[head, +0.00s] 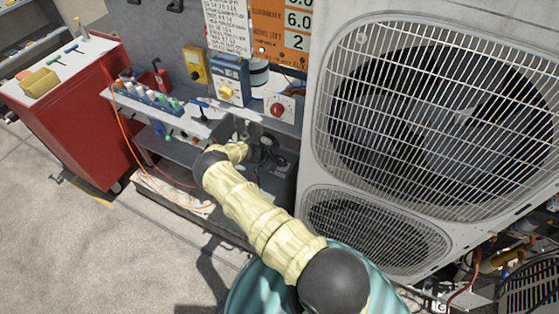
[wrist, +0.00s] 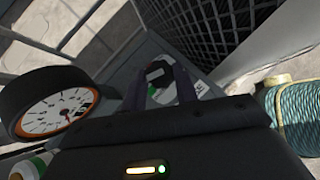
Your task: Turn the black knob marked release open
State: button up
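In the wrist view, a small dark knob (wrist: 157,74) with a pale green spot sits on a grey surface ahead of my gripper (wrist: 165,82). Part of a white label ending in "SE" (wrist: 195,90) shows beside it. My gripper's two dark fingers stand apart, one on each side of the knob as seen from the wrist. I cannot tell whether they touch it. In the head view, my arm reaches down to a recess below the shelf. My fingers and the knob cannot be made out there.
A gauge with an orange rim (wrist: 50,112) is close on the left in the wrist view, and a coil of teal cord (wrist: 300,115) on the right. The big condenser unit (head: 313,100) walls off the right side. A shelf (head: 200,126) with small parts lies above; a red cabinet (head: 85,125) stands left.

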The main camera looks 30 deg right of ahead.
jog(key=c, duration=0.4)
jog(key=shift+o, duration=0.2)
jog(key=shift+r, duration=0.1)
jog(key=shift+r+n+t+p, duration=0.1)
jog(key=shift+n+t+p, duration=0.4)
jog(key=shift+n+p, duration=0.25)
jog(key=shift+s+n+t+p, duration=0.15)
jog(key=shift+n+t+p, duration=0.25)
jog(key=shift+n+t, duration=0.4)
jog(key=o, duration=1)
